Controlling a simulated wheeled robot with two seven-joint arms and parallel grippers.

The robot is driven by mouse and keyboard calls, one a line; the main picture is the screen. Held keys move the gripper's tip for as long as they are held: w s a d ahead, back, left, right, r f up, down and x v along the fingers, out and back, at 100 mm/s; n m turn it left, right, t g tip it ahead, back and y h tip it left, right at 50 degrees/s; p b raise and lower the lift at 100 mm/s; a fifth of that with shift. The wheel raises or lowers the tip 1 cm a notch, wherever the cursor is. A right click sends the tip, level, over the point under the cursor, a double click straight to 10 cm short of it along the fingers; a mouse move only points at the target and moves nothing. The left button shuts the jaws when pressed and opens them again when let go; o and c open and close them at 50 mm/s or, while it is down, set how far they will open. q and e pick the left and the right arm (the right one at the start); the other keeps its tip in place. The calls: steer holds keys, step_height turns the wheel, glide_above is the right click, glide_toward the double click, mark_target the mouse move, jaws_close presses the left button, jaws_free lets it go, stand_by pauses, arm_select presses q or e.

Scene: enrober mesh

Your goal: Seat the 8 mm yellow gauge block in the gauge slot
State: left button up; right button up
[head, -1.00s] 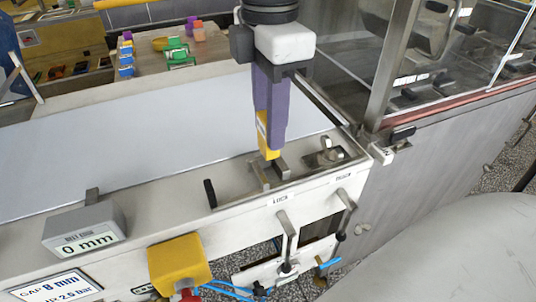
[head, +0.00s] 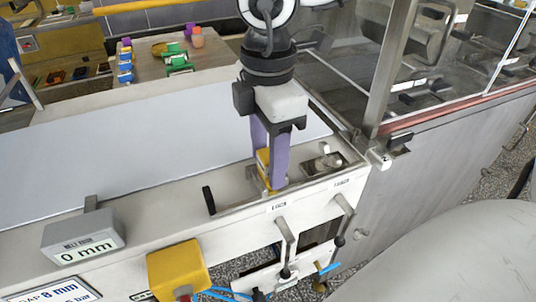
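The yellow gauge block (head: 263,160) is between the purple fingers of my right gripper (head: 270,165), which looks shut on it. The block stands about upright, with its lower end down at the small metal gauge slot (head: 266,188) on the machine's front ledge. The fingers and block hide most of the slot, so I cannot tell how deep the block sits. Any marking on the block is too small to read. My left gripper is not in view.
A grey readout box (head: 84,238) shows 0 mm at the left. A black-knobbed lever (head: 209,199) and a clamp-like metal fitting (head: 324,164) flank the slot. Two handles (head: 287,248) hang below. Several coloured blocks (head: 178,64) stand on the bench behind. A glass-and-steel housing (head: 440,70) bounds the right.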

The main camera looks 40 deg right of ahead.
step_height(320, 180, up, 12)
stand_by(0.6)
